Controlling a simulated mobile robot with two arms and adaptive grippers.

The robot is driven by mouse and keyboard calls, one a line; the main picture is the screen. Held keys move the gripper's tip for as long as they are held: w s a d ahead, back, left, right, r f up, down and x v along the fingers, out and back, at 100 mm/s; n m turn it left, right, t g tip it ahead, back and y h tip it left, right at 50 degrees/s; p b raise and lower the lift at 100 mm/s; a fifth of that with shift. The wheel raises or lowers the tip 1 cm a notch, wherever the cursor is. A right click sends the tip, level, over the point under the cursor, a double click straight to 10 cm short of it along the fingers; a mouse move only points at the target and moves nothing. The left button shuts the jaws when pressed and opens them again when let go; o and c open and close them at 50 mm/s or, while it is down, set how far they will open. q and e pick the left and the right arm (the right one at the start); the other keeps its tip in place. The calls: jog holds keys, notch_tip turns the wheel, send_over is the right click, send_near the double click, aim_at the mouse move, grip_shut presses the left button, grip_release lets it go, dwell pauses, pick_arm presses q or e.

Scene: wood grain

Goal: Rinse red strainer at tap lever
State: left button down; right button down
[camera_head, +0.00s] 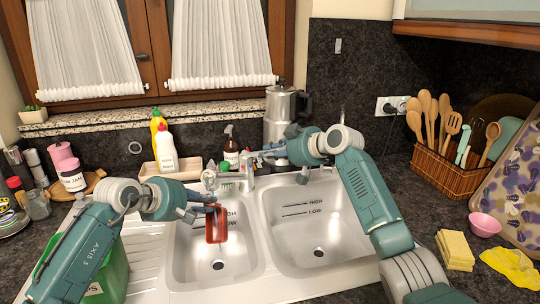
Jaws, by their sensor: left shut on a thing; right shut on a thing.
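The red strainer (216,238) hangs over the left sink basin. My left gripper (204,211) comes in from the left and is shut on the strainer at its upper end. The metal tap (247,172) stands behind the two basins, with its spout reaching left, above and behind the strainer. My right gripper (259,157) comes in from the right and is shut on the tap lever at the top of the tap. The lever itself is mostly hidden by the fingers. I cannot make out any running water.
The steel double sink (320,262) has an empty right basin. A green tub (112,272) stands at the left under my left arm. Bottles and a coffee pot (281,112) stand behind. Yellow sponges (455,250), a pink bowl (484,225) and a utensil basket (452,172) are at the right.

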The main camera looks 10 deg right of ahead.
jog(key=shift+d+f, duration=0.1)
jog(key=shift+f, duration=0.25)
jog(key=c, duration=1.8)
grip_release()
jog(key=shift+o, duration=0.6)
jog(key=shift+d, duration=0.15)
jog(key=shift+r, duration=0.15)
jog(key=shift+s+r, duration=0.1)
jog(key=shift+s, duration=0.1)
jog(key=v, duration=1.1)
jog(key=shift+s+d, duration=0.2)
jog(key=shift+d, duration=0.05)
